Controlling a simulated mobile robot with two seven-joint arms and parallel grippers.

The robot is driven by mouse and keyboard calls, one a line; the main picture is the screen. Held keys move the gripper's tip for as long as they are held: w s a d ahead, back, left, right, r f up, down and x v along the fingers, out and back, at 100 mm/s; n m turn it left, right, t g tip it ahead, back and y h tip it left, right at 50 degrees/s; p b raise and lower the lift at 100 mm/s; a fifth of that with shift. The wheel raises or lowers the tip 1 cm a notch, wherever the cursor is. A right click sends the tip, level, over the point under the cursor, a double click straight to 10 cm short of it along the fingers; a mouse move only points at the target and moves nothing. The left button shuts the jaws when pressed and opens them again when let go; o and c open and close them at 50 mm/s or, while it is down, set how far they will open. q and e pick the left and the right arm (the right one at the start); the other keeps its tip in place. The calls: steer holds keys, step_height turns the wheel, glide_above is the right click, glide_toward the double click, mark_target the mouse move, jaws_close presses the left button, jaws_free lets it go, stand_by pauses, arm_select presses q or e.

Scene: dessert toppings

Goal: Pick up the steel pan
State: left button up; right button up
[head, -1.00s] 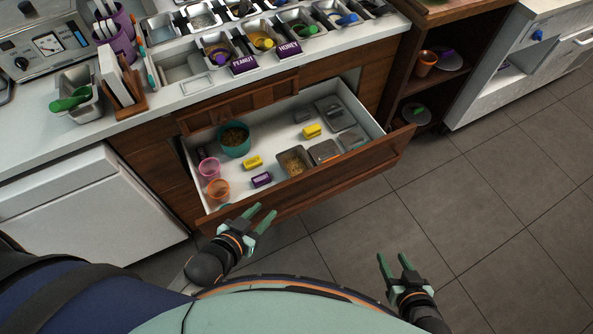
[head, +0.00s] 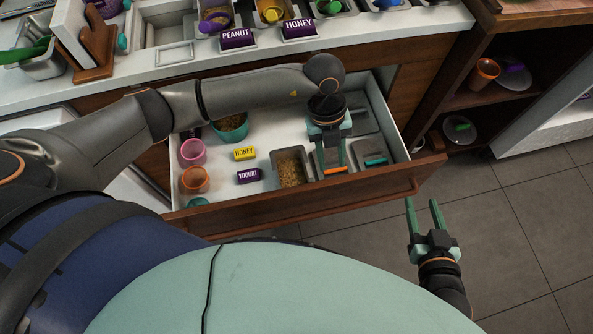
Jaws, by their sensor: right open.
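Steel pans lie in the open drawer: one holding a brown grainy filling (head: 291,168), and another at right with a teal piece in it (head: 366,148). I cannot tell which one is the task's pan. My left gripper (head: 333,163) points down over the drawer, its two fingers apart. It is over a pan between those two, which it mostly hides; an orange piece (head: 335,171) shows at its fingertips. I cannot tell whether it touches the pan. My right gripper (head: 423,203) is open and empty, outside the drawer, in front of its right end.
The drawer front (head: 285,202) stands out from the counter. Inside are a pink cup (head: 192,152), an orange cup (head: 195,180), a teal bowl (head: 231,128), and yellow and purple labels. A shelf unit (head: 470,97) stands at right. The floor there is clear.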

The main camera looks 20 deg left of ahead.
arm_select(q)
step_height(320, 180, down, 4)
steer(key=b, duration=0.2)
steer(key=n+t+y+b, duration=0.1)
steer(key=y+b, duration=0.2)
steer(key=b, duration=0.6)
glide_toward(306, 174)
step_height(306, 174, down, 6)
steer(key=shift+s+r+b, duration=0.1)
steer(key=shift+r+b, duration=0.1)
steer(key=shift+b, duration=0.6)
arm_select(e)
steer(key=w+a+r+n+t+y, duration=0.25)
steer(key=r+n+t+y, duration=0.2)
steer(key=r+t, duration=0.55)
arm_select(q)
steer(key=f, duration=0.1)
steer(key=f+b, duration=0.1)
steer(key=f, duration=0.1)
steer(key=f+b, duration=0.1)
steer(key=f, duration=0.1)
steer(key=shift+a, duration=0.3)
steer(key=shift+f, duration=0.2)
arm_select(e)
steer(key=s+r+n+y, duration=0.5)
steer(key=r+y, duration=0.2)
steer(key=r, duration=0.4)
steer(key=shift+s+a+r+g+y, duration=0.15)
steer(key=shift+s+a+g+y, duration=0.1)
steer(key=shift+a+g+y, duration=0.1)
